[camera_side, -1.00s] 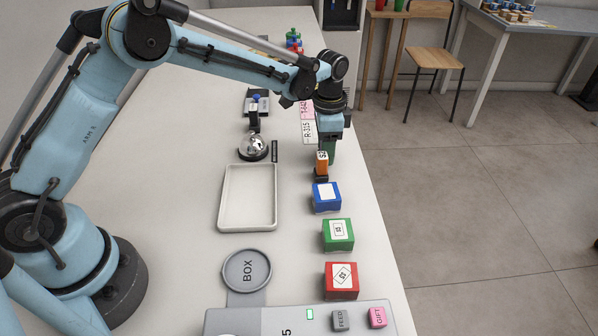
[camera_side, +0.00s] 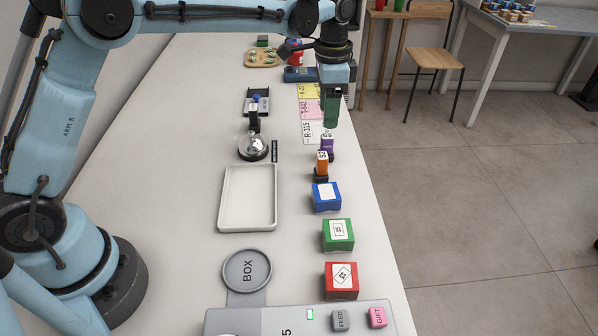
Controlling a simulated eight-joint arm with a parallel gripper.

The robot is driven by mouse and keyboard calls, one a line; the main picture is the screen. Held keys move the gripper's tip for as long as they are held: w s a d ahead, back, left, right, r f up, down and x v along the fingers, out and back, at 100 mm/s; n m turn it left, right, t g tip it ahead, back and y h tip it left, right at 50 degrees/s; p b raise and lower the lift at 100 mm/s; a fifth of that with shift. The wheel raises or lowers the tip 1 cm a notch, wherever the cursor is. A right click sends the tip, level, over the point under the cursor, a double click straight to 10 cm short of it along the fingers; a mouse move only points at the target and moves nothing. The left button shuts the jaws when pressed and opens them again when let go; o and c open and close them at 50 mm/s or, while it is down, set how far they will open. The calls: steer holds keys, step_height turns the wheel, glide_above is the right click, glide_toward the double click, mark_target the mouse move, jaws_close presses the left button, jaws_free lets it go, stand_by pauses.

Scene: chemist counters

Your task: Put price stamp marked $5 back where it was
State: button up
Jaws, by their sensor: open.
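Two price stamps stand upright near the right edge of the counter. The orange stamp (camera_side: 322,158) has a dark base and a white label. The purple stamp (camera_side: 327,144) stands just behind it, also with a white label. Both labels are too small to read surely, so I cannot tell which is marked $5. My gripper (camera_side: 331,121) points down just above the purple stamp, open and apparently empty. The gap between its fingers is hard to see from this side.
Blue (camera_side: 327,197), green (camera_side: 338,235) and red (camera_side: 342,281) boxes stand in a row in front of the stamps. An empty white tray (camera_side: 222,197), a silver bell (camera_side: 252,148) and a dark bar (camera_side: 275,151) lie to the left. Label cards (camera_side: 308,131) lie behind the stamps.

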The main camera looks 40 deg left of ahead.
step_height(320, 180, up, 2)
steer(key=shift+s+r, duration=0.1)
steer(key=shift+s, duration=0.05)
steer(key=s+a+n+t, duration=0.3)
steer(key=s+n, duration=0.1)
steer(key=s, duration=0.6)
steer(key=s+a+n+t, duration=0.4)
steer(key=s+n, duration=0.1)
steer(key=s, duration=0.6)
steer(key=shift+s+r, duration=0.15)
steer(key=shift+r, duration=0.1)
